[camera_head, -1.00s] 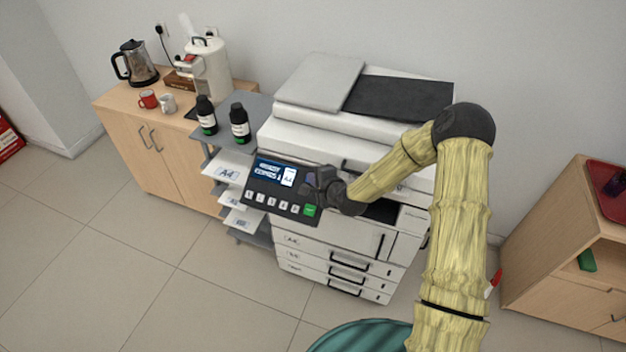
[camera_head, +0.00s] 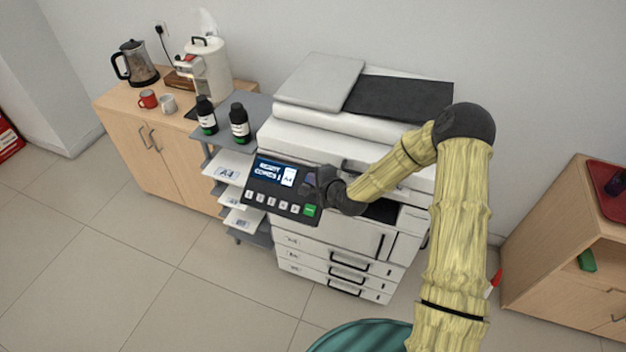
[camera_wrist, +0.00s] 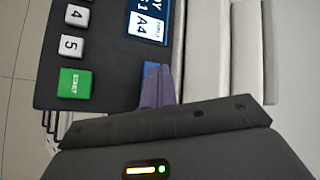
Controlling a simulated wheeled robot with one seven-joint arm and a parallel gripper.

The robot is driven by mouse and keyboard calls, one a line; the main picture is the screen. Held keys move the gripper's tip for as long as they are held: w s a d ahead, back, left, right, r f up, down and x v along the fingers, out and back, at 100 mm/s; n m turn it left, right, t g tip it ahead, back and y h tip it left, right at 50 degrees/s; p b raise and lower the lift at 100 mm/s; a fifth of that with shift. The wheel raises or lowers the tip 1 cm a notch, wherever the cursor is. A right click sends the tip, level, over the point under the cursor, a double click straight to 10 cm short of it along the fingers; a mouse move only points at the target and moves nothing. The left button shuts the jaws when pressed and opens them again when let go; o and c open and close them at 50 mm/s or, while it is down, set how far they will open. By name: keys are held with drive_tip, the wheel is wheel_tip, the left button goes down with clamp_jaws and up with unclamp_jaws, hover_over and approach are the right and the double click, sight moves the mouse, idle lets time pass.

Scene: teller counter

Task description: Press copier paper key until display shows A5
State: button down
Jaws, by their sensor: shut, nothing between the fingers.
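The copier (camera_head: 335,150) stands against the wall with its dark control panel (camera_head: 262,200) tilted toward me at its left front. The display (camera_head: 272,172) reads READY, COPIES 1, with A4 in a white box; A4 also shows on the display in the wrist view (camera_wrist: 148,22). A blue key (camera_wrist: 151,69) lies beside the display, partly hidden by my fingers; I cannot read its label. My gripper (camera_head: 311,182) is shut and empty at the panel's right side. In the wrist view its purplish fingertips (camera_wrist: 156,88) overlap the blue key; I cannot tell whether they touch it.
Number keys (camera_wrist: 72,46) and a green key (camera_wrist: 75,83) sit close by on the panel. Paper trays (camera_head: 228,172) and dark bottles (camera_head: 240,124) stand left of the copier. A wooden cabinet (camera_head: 550,240) stands at right.

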drive_tip(key=shift+w+d+f+b, duration=0.1)
drive_tip(key=shift+w+f+b, duration=0.15)
drive_tip(key=shift+f+b, duration=0.1)
drive_tip(key=shift+w+f+b, duration=0.15)
drive_tip(key=shift+f+b, duration=0.2)
idle(0.8)
drive_tip(key=shift+r, duration=0.1)
idle(0.3)
drive_tip(key=shift+s+r+p, duration=0.4)
drive_tip(key=shift+r, duration=0.2)
drive_tip(key=r+p, duration=0.1)
drive_tip(key=s+r, duration=0.1)
drive_tip(key=r, duration=0.1)
drive_tip(key=s+a+r+p, duration=0.1)
drive_tip(key=shift+s+r+p, duration=0.15)
drive_tip(key=shift+s+p, duration=0.1)
drive_tip(key=shift+p, duration=0.1)
idle(0.8)
